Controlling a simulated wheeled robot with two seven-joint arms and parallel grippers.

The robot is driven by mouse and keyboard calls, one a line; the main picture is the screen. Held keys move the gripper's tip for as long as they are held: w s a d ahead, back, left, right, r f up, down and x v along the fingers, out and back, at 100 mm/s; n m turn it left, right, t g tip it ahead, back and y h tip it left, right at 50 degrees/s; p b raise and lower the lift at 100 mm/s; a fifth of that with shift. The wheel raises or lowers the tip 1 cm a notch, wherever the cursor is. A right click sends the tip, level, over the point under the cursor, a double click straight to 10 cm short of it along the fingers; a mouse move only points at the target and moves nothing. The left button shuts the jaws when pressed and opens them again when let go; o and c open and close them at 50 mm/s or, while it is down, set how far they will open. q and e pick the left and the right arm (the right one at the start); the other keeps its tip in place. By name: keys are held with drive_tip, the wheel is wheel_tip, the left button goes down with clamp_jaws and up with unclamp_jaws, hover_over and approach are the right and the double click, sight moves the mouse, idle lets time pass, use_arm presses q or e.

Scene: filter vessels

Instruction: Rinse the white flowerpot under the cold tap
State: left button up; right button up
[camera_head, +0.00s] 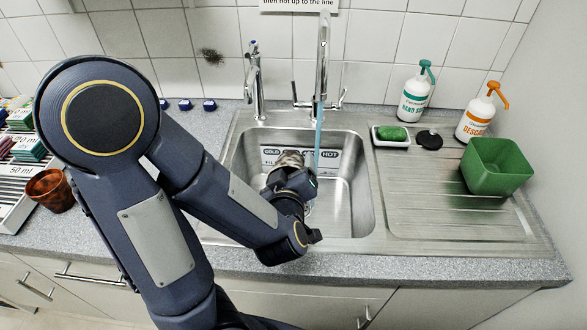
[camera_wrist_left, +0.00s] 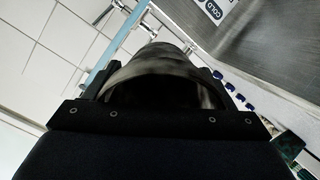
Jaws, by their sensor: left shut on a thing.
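My left gripper (camera_head: 292,178) is low over the steel sink basin (camera_head: 345,205). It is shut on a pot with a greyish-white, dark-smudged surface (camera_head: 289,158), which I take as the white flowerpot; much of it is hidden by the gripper. In the left wrist view the pot (camera_wrist_left: 160,68) fills the jaws, its rounded side facing the camera. A tall tap (camera_head: 322,62) with two side levers stands behind the sink, and a bluish water stream (camera_head: 318,140) falls from it just right of the pot. I cannot tell whether the water touches it. My right gripper is out of view.
A second tap (camera_head: 255,80) stands left of the tall one. A COLD and HOT label (camera_head: 300,157) is on the basin's back wall. A green square pot (camera_head: 497,166) sits on the right drainboard, near two pump bottles and a sponge dish. A brown pot (camera_head: 50,189) stands left.

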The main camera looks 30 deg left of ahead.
use_arm(q)
drive_tip(key=w+a+f+b, duration=0.2)
drive_tip(key=w, duration=1)
drive_tip(key=shift+w+a+f, duration=0.2)
drive_tip(key=shift+w+f, duration=0.1)
drive_tip(key=shift+w, duration=0.1)
drive_tip(key=shift+d, duration=0.15)
idle(0.4)
drive_tip(key=shift+w+d, duration=0.1)
drive_tip(key=shift+d, duration=0.35)
drive_tip(key=shift+a, duration=0.1)
drive_tip(key=shift+a+b, duration=0.4)
drive_tip(key=shift+a, duration=0.1)
drive_tip(key=shift+d, duration=0.1)
